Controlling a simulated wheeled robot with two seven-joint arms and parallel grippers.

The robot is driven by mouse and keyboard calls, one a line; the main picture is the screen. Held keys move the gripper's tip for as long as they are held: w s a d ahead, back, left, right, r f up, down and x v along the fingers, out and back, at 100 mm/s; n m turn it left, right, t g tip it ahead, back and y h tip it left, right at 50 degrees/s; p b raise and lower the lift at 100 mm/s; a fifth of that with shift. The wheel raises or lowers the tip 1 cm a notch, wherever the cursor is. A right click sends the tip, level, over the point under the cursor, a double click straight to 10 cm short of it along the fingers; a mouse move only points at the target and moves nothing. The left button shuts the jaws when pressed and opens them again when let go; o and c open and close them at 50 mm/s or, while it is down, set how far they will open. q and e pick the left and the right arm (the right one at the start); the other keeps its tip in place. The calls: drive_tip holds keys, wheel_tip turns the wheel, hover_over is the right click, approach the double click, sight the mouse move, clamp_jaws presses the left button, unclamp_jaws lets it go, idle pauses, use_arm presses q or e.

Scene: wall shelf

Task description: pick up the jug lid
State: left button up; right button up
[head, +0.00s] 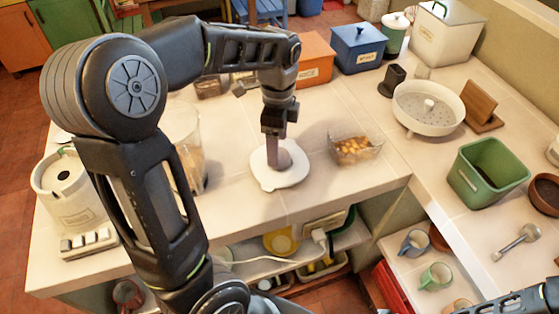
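The jug lid (268,182) is a white disc with a small spout-like lip and a brownish-pink upright handle (281,154). It shows near the front of the counter, left of the glass bowl. My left gripper (275,134) points straight down at the top of the handle. Its fingertips are too small and dark to tell whether they are closed on the handle. I cannot tell whether the lid touches the counter. A clear jug (188,135) with brownish contents stands to the left, partly hidden by my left arm. Only a part of my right arm shows at the bottom right corner.
A glass bowl of orange pieces (355,148) stands close right of the lid. An orange box (314,62) and a blue canister (358,48) stand behind. A white colander (428,105) and a green bin (487,173) are at right. The counter's front edge is near the lid.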

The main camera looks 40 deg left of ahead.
use_arm(q)
drive_tip(key=shift+f, duration=1.4)
drive_tip(key=c, duration=1.6)
